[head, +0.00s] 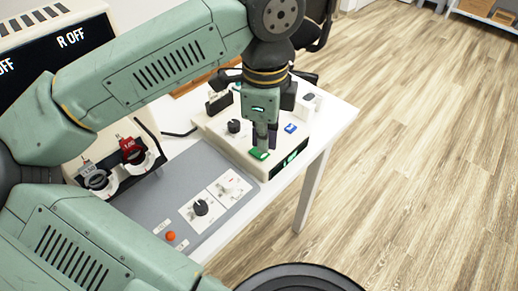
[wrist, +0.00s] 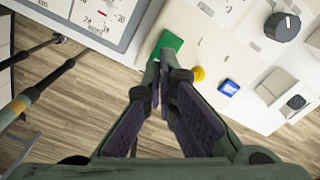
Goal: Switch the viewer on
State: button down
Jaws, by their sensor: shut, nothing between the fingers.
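A white box-shaped unit (head: 223,141) stands on the table, with a dark knob, a blue button (head: 291,128) and a green button (head: 259,154) on top. I cannot tell for sure that it is the viewer. A small display (head: 290,159) on its front glows green; its text is too small to read. My gripper (head: 265,141) is shut and empty, pointing down at the green button. In the wrist view my fingertips (wrist: 164,80) are close to the green button (wrist: 167,44), partly covering it; contact cannot be told. A yellow button (wrist: 198,74) shows beside them.
A grey panel (head: 160,208) with a dark knob (head: 201,207) and an orange ball-like knob (head: 170,236) lies at the front left. A rack holds red and white lens-like pieces (head: 133,150). A dark screen (head: 85,45) reads "R OFF". Open floor lies right.

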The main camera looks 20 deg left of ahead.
aim_at(264, 156)
jog(key=shift+f+b, duration=1.2)
jog(key=shift+b, duration=0.05)
dwell(0.6)
jog(key=shift+r+p, duration=1.85)
jog(key=shift+r, duration=1.7)
jog(key=shift+d, duration=0.1)
